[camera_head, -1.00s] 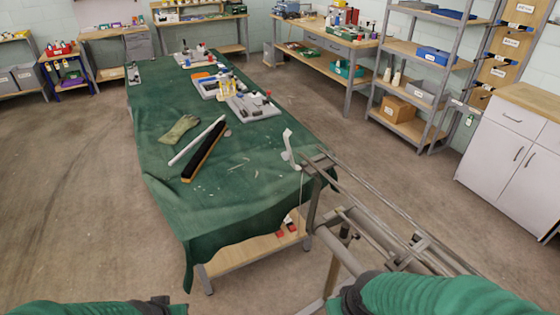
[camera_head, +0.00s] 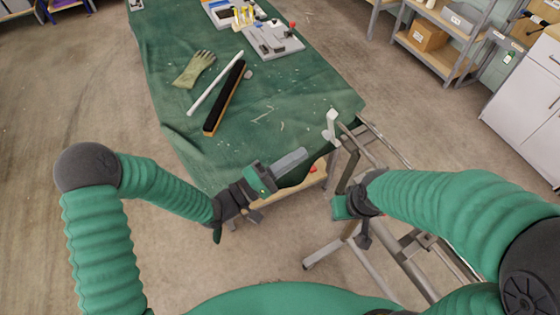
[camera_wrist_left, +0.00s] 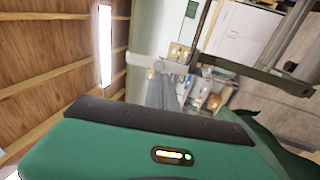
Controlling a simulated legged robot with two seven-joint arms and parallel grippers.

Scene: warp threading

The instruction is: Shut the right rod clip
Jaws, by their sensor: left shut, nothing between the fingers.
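A metal frame with long rods (camera_head: 385,145) stands at the right front corner of the table. A pale upright piece (camera_head: 331,124) sits at its near end. I cannot tell for sure whether it is the right rod clip or whether it is shut. My left gripper (camera_head: 301,154) is shut and empty, its grey fingers pointing at the frame, left of and below the pale piece.
The green-covered table (camera_head: 290,95) holds a glove (camera_head: 195,69), a white tube (camera_head: 215,84), a black brush (camera_head: 224,98) and grey trays (camera_head: 271,40) farther back. A shelf unit (camera_head: 440,45) and white cabinet (camera_head: 527,110) stand at right. Floor at left is clear.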

